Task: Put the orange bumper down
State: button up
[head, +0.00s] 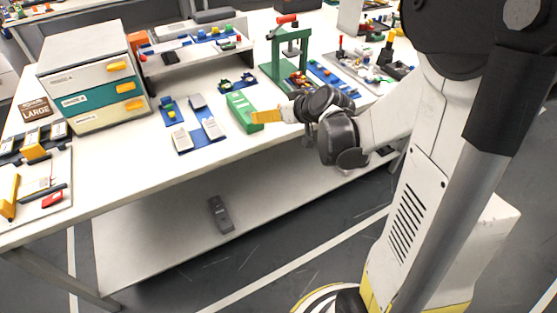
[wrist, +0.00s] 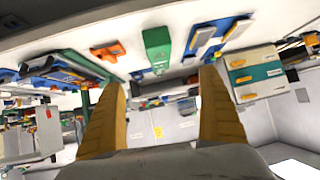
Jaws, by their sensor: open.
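My gripper (wrist: 162,79) is open, with its two yellow fingers wide apart and nothing between them. In the head view my gripper (head: 265,117) is seen from the side at the table's front part, overlapping the right end of a green case. An orange piece (wrist: 108,50), which looks like the bumper, lies on the table in the wrist view, beside the green case (wrist: 156,48) and apart from my fingers. In the head view I cannot pick the bumper out surely; orange-red parts (head: 297,79) show at the green press.
A green press (head: 288,52) stands behind my gripper. Bare white tabletop shows at the front left.

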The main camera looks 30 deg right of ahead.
jog(key=s+a+r+g, duration=0.1)
jog(key=s+a, duration=0.2)
jog(key=s, duration=0.4)
jog(key=s+a+r+g+h, duration=0.1)
jog(key=s+a, duration=0.3)
jog(key=s, duration=0.4)
jog(key=s+a+r+g, duration=0.1)
jog(key=s+a+r, duration=0.2)
jog(key=s, duration=0.5)
jog(key=shift+a+m+g+h, duration=0.4)
